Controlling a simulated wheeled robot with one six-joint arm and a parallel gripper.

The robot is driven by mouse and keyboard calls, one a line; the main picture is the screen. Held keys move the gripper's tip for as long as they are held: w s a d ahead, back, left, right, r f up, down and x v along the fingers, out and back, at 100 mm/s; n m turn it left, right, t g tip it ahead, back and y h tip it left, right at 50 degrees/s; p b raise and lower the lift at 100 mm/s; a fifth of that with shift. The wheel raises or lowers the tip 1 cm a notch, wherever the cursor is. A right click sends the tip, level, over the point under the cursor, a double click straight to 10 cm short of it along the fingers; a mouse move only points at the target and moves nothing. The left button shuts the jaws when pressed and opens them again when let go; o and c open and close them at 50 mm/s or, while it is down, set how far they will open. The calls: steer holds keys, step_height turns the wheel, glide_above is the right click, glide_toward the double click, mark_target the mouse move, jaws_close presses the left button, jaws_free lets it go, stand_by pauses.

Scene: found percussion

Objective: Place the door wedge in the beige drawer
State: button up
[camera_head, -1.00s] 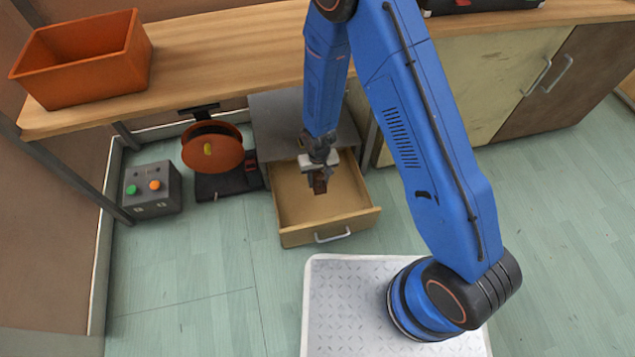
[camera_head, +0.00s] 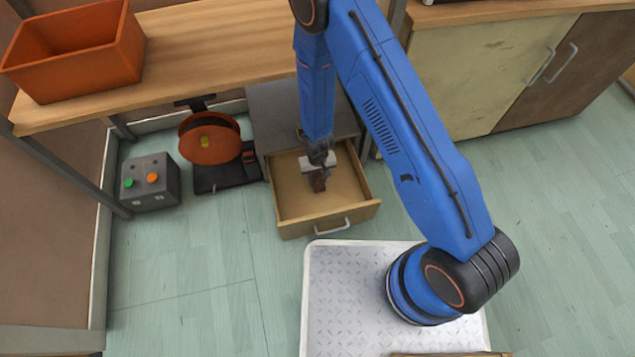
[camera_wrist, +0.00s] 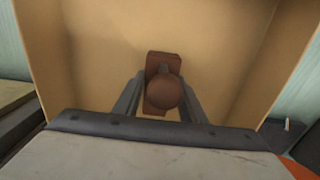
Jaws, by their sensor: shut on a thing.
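The door wedge (camera_wrist: 163,65) is a brown piece with a round knob on it. My gripper (camera_head: 318,180) is shut on it, with one finger on each side in the wrist view (camera_wrist: 160,95). The wedge also shows as a small dark brown shape under my gripper in the head view (camera_head: 318,184). The beige drawer (camera_head: 355,212) is pulled open below the bench. My gripper and the wedge are over or within its opening. I cannot tell whether the wedge touches the drawer floor, which looks bare around it.
A grey cabinet (camera_head: 270,105) holds the drawer. An orange bin (camera_head: 75,50) stands on the wooden bench (camera_head: 200,50). On the floor to the left are a grey button box (camera_head: 150,183) and a machine with an orange disc (camera_head: 210,145).

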steer(key=shift+f, duration=1.55)
steer(key=shift+f, duration=0.1)
steer(key=o, duration=1.2)
step_height(320, 180, up, 12)
steer(key=shift+r, duration=0.1)
